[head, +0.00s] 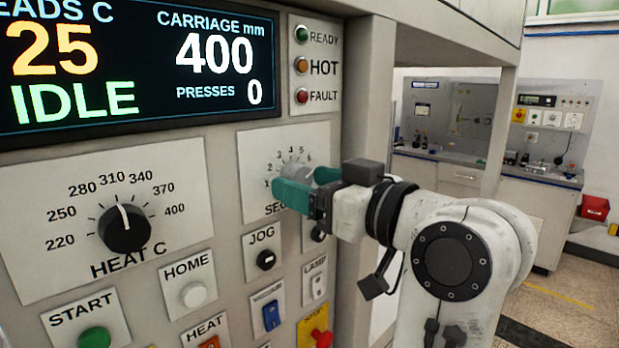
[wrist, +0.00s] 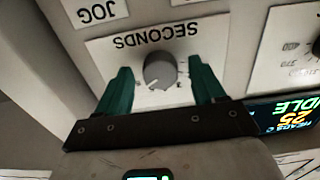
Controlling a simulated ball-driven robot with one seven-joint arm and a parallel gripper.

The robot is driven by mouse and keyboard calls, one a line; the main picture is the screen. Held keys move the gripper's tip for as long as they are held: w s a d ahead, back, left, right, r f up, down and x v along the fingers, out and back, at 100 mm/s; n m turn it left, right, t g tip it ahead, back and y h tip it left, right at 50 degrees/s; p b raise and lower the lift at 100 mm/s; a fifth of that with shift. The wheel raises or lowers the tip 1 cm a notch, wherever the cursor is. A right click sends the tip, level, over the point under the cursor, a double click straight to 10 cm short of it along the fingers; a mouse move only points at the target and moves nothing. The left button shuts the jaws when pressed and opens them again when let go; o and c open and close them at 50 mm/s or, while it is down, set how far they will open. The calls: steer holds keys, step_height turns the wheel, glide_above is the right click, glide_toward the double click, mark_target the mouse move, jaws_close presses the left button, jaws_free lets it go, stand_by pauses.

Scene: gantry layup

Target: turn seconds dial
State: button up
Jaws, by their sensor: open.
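The seconds dial (head: 295,171) is a grey round knob on a pale plate with a number scale, partly hidden by my gripper in the head view. In the wrist view the dial (wrist: 160,70) shows upside down, below the word SECONDS. My gripper (head: 304,184) has two teal fingers at the dial. In the wrist view my gripper (wrist: 161,78) is open, with one finger on each side of the dial and a visible gap on both sides. I cannot tell exactly how far the fingertips are from the plate.
The black HEAT C dial (head: 125,229) is at the left, under the display (head: 130,70), which reads IDLE, carriage 400 and presses 0. The JOG knob (head: 266,260), HOME button (head: 194,295) and a red-and-yellow control (head: 319,335) sit below. A bench (head: 540,180) stands behind right.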

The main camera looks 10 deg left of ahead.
steer(key=shift+w+a, duration=0.1)
steer(key=shift+a, duration=0.1)
steer(key=c, duration=1.1)
